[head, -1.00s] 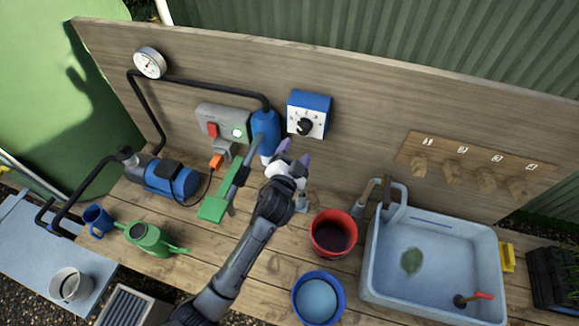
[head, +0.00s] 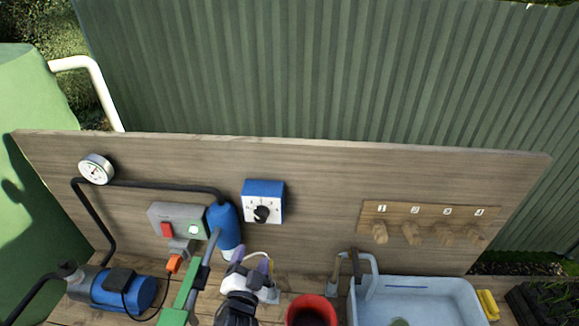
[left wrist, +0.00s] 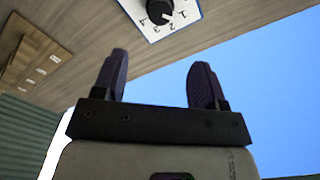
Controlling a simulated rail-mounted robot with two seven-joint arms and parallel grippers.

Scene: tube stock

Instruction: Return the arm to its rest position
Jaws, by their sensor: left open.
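My left gripper (head: 251,260) is at the bottom middle of the head view, with its purple fingertips apart and nothing between them. It is below the blue dial box (head: 264,190) and right of the blue cylinder (head: 223,222), in front of the wooden back panel (head: 320,195). In the left wrist view the two dark purple fingers (left wrist: 158,80) are spread and empty. The white dial face (left wrist: 185,14) with its black knob shows beyond them, apart from the fingers. Most of my left arm is cut off by the picture's lower edge. My right gripper is not in view.
A red bucket (head: 311,310) is just right of my gripper. A green bar (head: 176,312) stands close on its left. A grey switch box (head: 176,219), blue pump (head: 125,290), numbered pegs (head: 428,233) and blue-grey sink (head: 415,290) surround the area. Space above the panel is clear.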

